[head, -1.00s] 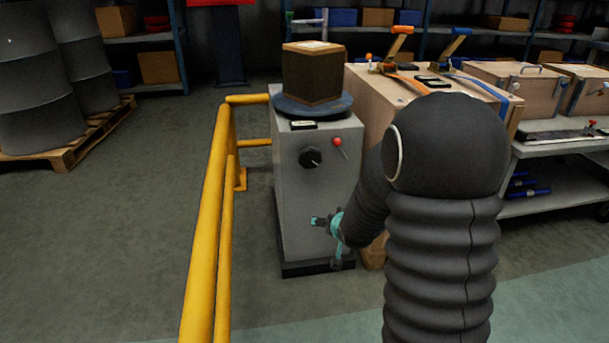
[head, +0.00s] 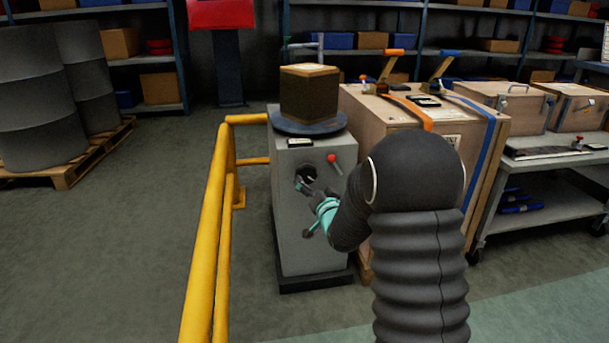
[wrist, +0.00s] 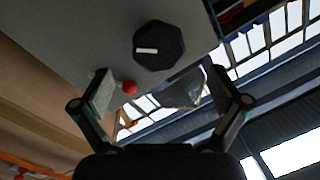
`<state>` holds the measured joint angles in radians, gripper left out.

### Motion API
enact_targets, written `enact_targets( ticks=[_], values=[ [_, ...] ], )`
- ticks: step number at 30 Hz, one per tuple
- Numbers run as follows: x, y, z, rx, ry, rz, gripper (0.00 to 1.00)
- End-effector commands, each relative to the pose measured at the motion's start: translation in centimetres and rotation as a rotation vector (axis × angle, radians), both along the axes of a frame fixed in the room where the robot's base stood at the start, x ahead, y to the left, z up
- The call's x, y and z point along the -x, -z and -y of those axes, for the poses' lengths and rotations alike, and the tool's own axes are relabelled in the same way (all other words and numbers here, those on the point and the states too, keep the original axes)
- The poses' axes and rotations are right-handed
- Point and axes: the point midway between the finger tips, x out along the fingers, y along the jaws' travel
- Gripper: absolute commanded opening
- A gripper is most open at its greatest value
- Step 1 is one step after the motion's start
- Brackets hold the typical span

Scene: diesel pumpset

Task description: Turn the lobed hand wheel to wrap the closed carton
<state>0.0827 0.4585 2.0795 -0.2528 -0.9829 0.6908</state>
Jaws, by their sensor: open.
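The lobed hand wheel (head: 306,176) is a dark knob on the front of a grey cabinet (head: 310,235). In the wrist view the hand wheel (wrist: 158,46) shows a pale bar mark on its face, just beyond my fingertips. My gripper (head: 308,208) is in front of the cabinet face at the wheel, partly covering it in the head view. In the wrist view my gripper (wrist: 163,92) is open and empty, with the wheel ahead of the gap. The brown carton (head: 309,95) is closed and sits on a round blue-grey turntable (head: 290,124) atop the cabinet.
A red-knobbed lever (head: 332,158) stands right of the wheel; its red ball (wrist: 129,87) is close to one finger in the wrist view. A yellow rail (head: 208,240) runs left of the cabinet. A strapped wooden crate (head: 375,115) stands close on the right.

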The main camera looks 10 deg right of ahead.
Motion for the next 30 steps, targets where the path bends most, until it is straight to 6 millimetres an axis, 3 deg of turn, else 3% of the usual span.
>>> enact_targets(
  ticks=[6, 12, 26, 30],
  values=[
    [-4.0, 0.0, -0.3, 0.0, 0.002, 0.0, 0.98],
    [-6.6, 0.1, -0.6, 0.0, 0.004, 0.0, 0.98],
    [-7.7, 0.0, -0.7, 0.0, 0.003, -0.001, 0.98],
    [-7.7, 0.0, -0.7, 0.0, 0.003, -0.001, 0.66]
  ],
)
